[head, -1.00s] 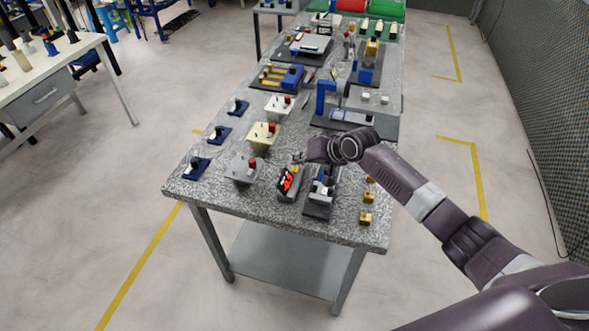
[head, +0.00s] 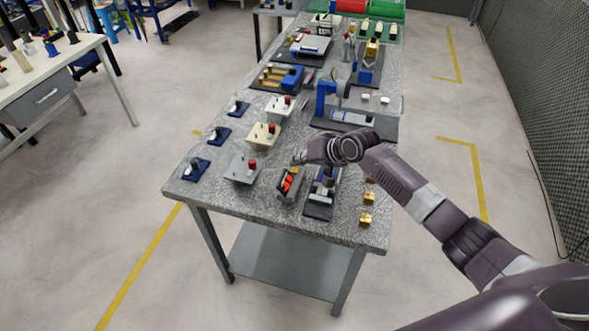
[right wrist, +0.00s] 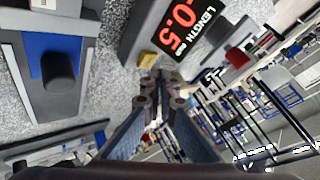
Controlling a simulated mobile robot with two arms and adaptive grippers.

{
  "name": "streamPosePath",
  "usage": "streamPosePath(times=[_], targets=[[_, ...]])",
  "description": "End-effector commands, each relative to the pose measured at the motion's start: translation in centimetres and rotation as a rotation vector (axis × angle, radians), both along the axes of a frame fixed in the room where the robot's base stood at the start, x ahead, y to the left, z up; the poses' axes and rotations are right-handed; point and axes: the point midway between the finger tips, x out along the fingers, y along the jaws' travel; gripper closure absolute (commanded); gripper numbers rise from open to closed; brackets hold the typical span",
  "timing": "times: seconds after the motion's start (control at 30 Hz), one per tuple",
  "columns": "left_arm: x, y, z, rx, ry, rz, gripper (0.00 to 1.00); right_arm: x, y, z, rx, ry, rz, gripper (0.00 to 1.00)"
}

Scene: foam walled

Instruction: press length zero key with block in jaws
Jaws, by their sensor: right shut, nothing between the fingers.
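The length display (head: 287,184), a dark box with red digits, stands near the table's front edge. In the right wrist view the display (right wrist: 185,25) reads -0.5 above the word LENGTH. A small yellow key (right wrist: 147,60) sits on its housing. My right gripper (head: 298,160) is shut and empty above the display's far end. In the right wrist view its fingertips (right wrist: 158,78) are close to the key; contact cannot be told. The jaw fixture (head: 320,197) stands right of the display. The wrist view shows its blue part (right wrist: 45,47) and a dark cylinder. My left gripper is out of view.
A grey box with a red knob (head: 243,170) stands left of the display. Small brass blocks (head: 366,219) lie at the right front. A blue-framed device (head: 345,118) stands behind my right arm. Bare tabletop lies along the front edge.

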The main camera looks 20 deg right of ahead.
Motion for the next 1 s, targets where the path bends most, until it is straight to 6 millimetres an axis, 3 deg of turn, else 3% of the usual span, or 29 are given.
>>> streamPosePath(times=[1.0], targets=[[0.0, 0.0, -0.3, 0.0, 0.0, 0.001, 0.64, 0.0, 0.0, -1.2, 0.0, 0.0, 0.0, 1.0]])
